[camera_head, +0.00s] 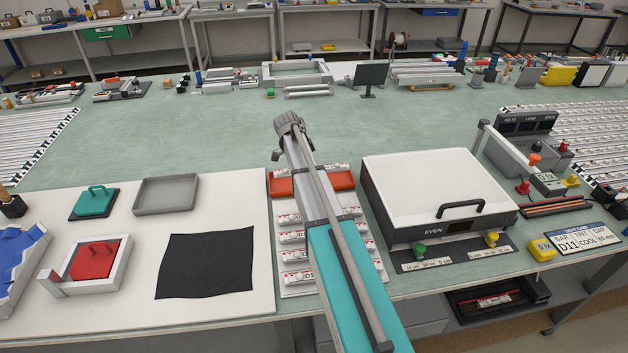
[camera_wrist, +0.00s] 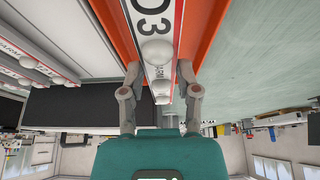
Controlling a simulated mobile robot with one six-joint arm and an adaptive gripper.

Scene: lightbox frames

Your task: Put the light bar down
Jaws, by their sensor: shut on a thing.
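An orange tray (camera_wrist: 113,27) shows on both sides of the bar in the wrist view. In the head view the orange tray (camera_head: 282,187) lies behind the rack of bars, partly covered by my arm. White bar ends show along its back edge. My gripper is hidden by my arm in that view. I cannot tell whether the bar touches the tray floor.
A rack of several light bars (camera_head: 292,237) lies in front of the tray. A white light box (camera_head: 432,186) stands close on the right. A black cloth (camera_head: 206,265) and grey tray (camera_head: 165,194) lie left.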

